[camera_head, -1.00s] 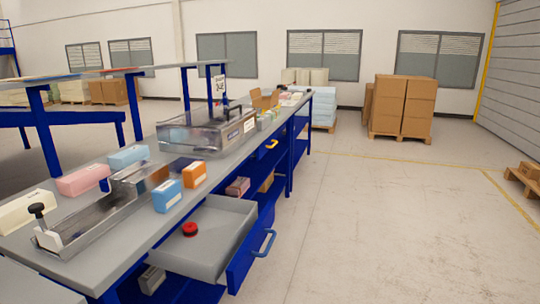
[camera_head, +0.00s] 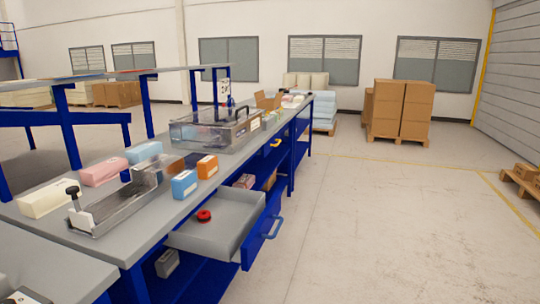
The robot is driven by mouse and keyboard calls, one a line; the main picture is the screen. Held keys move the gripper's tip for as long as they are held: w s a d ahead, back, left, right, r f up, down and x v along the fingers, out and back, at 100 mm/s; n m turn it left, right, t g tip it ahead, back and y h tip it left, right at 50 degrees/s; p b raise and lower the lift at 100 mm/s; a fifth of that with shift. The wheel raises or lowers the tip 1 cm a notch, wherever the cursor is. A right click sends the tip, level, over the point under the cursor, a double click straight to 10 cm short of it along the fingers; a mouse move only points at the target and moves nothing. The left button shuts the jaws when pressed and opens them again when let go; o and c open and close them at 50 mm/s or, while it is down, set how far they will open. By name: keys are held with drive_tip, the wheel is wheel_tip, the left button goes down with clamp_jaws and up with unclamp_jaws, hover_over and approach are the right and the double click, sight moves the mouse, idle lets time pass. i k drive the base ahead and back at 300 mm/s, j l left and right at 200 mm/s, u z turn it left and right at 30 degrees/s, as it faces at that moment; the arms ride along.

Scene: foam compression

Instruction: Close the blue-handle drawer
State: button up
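The blue-handle drawer (camera_head: 215,224) stands pulled out from under the workbench, toward the right. Its inside is grey and its front panel is blue. The blue handle (camera_head: 272,228) is on the outer face of that front. A round red object (camera_head: 204,216) lies inside the drawer. My gripper cannot be seen in this view, so its distance from the drawer and its state are hidden. A dark shape at the bottom left corner is too cut off to identify.
The workbench (camera_head: 150,226) carries a metal fixture (camera_head: 118,204), several foam blocks and a clear-sided machine (camera_head: 215,130). A yellow handle (camera_head: 275,143) shows on the bench farther back. The floor (camera_head: 380,230) right of the drawer is clear. Boxes on a pallet (camera_head: 403,108) stand far back.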

sight(238, 226)
drive_tip(key=i+z, duration=0.1)
drive_tip(key=i, duration=0.15)
drive_tip(key=i+j+z, duration=0.3)
drive_tip(key=j, duration=0.25)
drive_tip(key=i+j+z, duration=0.15)
drive_tip(key=j, duration=0.15)
